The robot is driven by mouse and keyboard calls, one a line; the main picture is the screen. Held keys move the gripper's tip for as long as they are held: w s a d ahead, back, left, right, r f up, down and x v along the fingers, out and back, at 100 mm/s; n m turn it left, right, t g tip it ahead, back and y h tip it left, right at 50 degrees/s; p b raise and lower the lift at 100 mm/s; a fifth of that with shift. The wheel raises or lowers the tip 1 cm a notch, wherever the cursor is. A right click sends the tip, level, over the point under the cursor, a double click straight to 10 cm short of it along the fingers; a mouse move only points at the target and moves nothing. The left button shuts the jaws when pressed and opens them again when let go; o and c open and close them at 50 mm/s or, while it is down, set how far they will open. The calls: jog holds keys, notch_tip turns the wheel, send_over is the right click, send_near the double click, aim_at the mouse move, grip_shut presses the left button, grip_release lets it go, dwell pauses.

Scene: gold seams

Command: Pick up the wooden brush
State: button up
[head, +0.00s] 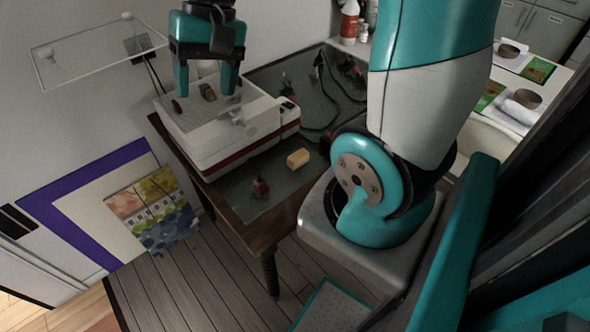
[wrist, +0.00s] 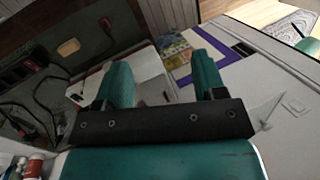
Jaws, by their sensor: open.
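My gripper (head: 206,84) hangs above the white box on the table, fingers pointing down and spread apart. In the wrist view my gripper (wrist: 160,62) also shows two teal fingers with nothing held between them. No bristles are clear on either, so I cannot tell which is the wooden brush.
The white box (head: 215,135) with a red stripe stands on the dark table (head: 235,200). A small red item (head: 260,187) lies near the table's front edge. Dark cables (head: 335,95) and tools lie behind. A clear shelf (head: 90,55) juts from the wall at left.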

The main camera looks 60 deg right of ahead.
jog(key=w+d+f+m+b, duration=0.2)
jog(key=d+f+m+b, duration=0.3)
jog(key=d+f+m, duration=0.65)
jog(key=m+b, duration=0.4)
jog(key=m, duration=0.1)
send_near(299, 154)
jog(key=shift+t+y, duration=0.3)
jog(key=shift+t, duration=0.1)
jog(key=x, duration=0.2)
jog(key=b+x, duration=0.1)
jog(key=x, duration=0.1)
jog(key=shift+s+a+f, duration=0.1)
jog(key=shift+s+f, duration=0.05)
jog(key=shift+f, duration=0.3)
jog(key=x, duration=0.5)
jog(key=shift+s+f+b, duration=0.15)
jog(key=shift+f+b, duration=0.2)
jog(key=shift+f, duration=0.05)
jog(key=c, duration=1)
